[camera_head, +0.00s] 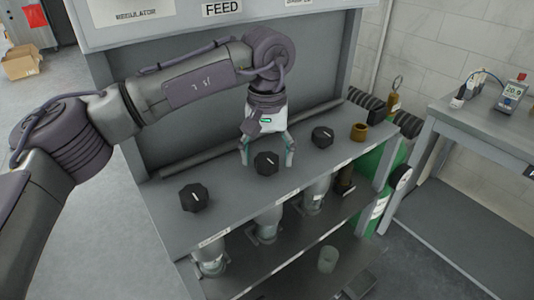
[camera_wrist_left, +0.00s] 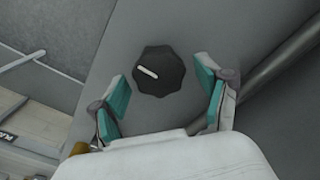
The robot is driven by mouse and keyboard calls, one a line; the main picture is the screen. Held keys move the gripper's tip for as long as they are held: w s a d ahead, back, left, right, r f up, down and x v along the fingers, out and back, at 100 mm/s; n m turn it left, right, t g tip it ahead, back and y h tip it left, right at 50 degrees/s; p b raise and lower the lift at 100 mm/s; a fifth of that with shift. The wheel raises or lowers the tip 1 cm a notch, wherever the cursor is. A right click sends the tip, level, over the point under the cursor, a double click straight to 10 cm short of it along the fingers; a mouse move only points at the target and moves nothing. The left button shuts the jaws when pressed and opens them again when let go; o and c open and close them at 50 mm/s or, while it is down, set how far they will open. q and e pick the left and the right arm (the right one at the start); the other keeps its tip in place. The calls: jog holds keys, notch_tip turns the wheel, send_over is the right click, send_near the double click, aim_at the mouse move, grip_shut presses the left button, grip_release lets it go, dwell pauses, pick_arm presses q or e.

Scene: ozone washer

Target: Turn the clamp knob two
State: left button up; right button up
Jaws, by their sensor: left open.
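Three black octagonal knobs with white pointer lines sit in a row on the grey bench top. The left one (camera_head: 194,197) and the right one (camera_head: 322,137) stand clear of my gripper. The middle knob (camera_head: 266,163) lies at the fingertips of my left gripper (camera_head: 268,158). The gripper points down and is open, one finger on each side of that knob. In the left wrist view a knob (camera_wrist_left: 158,72) shows just ahead of the teal finger pads (camera_wrist_left: 160,92), with a gap to each. Its white line slants down to the right. My right gripper is out of view.
A grey bar (camera_head: 190,162) runs along the bench behind the knobs. A brass fitting (camera_head: 359,132) stands right of the row. Clear cylinders (camera_head: 268,222) are below the front edge. A side table (camera_head: 470,108) with a meter is at right.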

aim_at(267, 157)
pick_arm(q)
notch_tip(267, 157, up, 8)
jog(key=shift+f, duration=0.25)
dwell(0.5)
